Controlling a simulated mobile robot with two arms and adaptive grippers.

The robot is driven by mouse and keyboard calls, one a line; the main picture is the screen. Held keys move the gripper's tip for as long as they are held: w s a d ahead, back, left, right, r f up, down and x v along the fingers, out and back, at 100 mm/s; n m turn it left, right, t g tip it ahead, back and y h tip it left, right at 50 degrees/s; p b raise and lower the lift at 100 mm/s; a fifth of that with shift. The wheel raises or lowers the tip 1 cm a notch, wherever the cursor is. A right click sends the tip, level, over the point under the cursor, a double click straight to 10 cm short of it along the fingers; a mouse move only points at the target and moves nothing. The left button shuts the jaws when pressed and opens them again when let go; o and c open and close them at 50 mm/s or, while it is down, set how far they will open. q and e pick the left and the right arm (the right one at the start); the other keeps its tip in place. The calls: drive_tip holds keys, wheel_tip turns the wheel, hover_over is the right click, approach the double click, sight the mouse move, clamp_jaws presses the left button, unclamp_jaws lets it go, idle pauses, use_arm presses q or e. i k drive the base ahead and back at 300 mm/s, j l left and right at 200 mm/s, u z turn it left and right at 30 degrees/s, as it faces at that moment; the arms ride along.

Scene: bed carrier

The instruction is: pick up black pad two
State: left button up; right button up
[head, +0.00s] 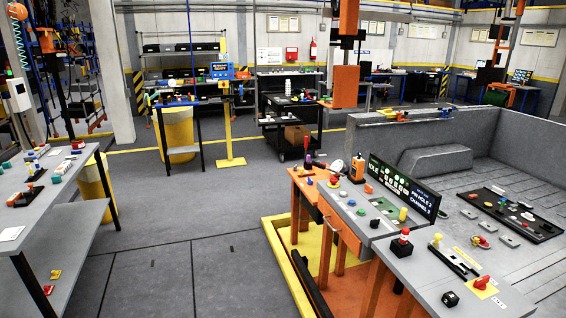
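Neither of my grippers shows in the head view. No label in view reads "black pad two", and I cannot tell which dark piece it is. A long black panel (547,228) with small coloured parts lies in the grey bed (540,268) at the right.
A grey table (62,196) with small parts is at the left. A black cart (290,139) stands farther back. The grey floor (190,250) between is clear.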

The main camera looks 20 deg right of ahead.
sight(450, 300)
drive_tip(key=i+l+z, duration=0.2)
drive_tip(key=z, duration=0.25)
drive_tip(key=i+z, duration=0.85)
drive_tip(key=j+u, duration=0.1)
drive_tip(key=u, duration=0.15)
drive_tip(key=i+l+z, duration=0.2)
drive_tip(key=z, duration=0.15)
